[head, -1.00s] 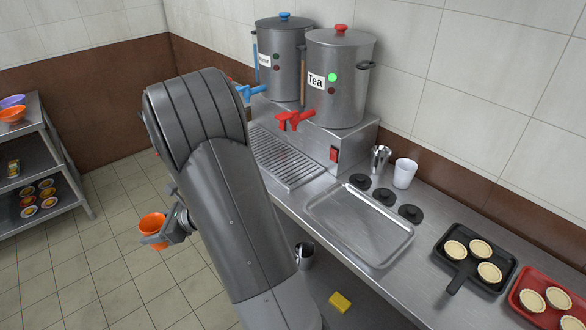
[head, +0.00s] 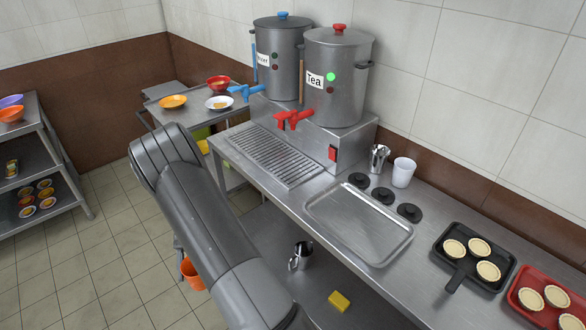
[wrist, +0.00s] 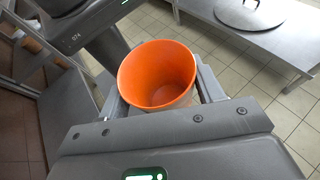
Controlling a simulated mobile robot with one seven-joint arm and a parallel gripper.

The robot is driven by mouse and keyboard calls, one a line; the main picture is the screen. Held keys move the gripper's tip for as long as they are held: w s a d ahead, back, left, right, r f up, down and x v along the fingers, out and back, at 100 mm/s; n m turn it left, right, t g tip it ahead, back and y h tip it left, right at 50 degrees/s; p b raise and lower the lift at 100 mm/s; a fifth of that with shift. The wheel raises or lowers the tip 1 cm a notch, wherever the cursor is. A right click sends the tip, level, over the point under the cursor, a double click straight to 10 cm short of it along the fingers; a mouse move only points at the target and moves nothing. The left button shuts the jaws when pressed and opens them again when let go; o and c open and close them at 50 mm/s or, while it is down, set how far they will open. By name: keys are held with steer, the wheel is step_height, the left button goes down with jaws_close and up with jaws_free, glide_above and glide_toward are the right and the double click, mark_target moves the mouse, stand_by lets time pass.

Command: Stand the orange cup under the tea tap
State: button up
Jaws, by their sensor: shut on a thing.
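The orange cup (wrist: 158,75) is upright and empty in the wrist view, with my gripper's (wrist: 160,100) fingers on either side of it. My gripper is shut on it. In the head view the cup (head: 192,274) shows left of my arm, below counter height and partly hidden by the arm. The slotted drip tray (head: 275,155) lies below the taps. A green light glows on the tea pot.
A second pot (head: 280,45) with a blue tap (head: 246,92) stands left of the tea pot. A steel tray (head: 360,222), black lids (head: 384,196) and a white cup (head: 404,172) are on the counter to the right. The drip tray is clear.

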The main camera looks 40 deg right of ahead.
steer(key=d+r+n+h, duration=0.2)
steer(key=d+n+h, duration=1.2)
steer(key=d+h, duration=0.15)
steer(key=w+d+r+n+t+h, duration=0.5)
steer(key=w+d+r+n+t, duration=0.3)
steer(key=w+d+n+t, duration=0.3)
steer(key=shift+m+t, duration=0.3)
steer(key=d, duration=0.6)
steer(key=w+d, duration=0.1)
steer(key=d, duration=1.1)
steer(key=shift+w+d, duration=0.3)
steer(key=shift+a+f, duration=0.15)
steer(key=shift+f, duration=0.05)
steer(key=o, duration=1.1)
steer(key=shift+f, duration=0.1)
steer(key=shift+c, duration=0.2)
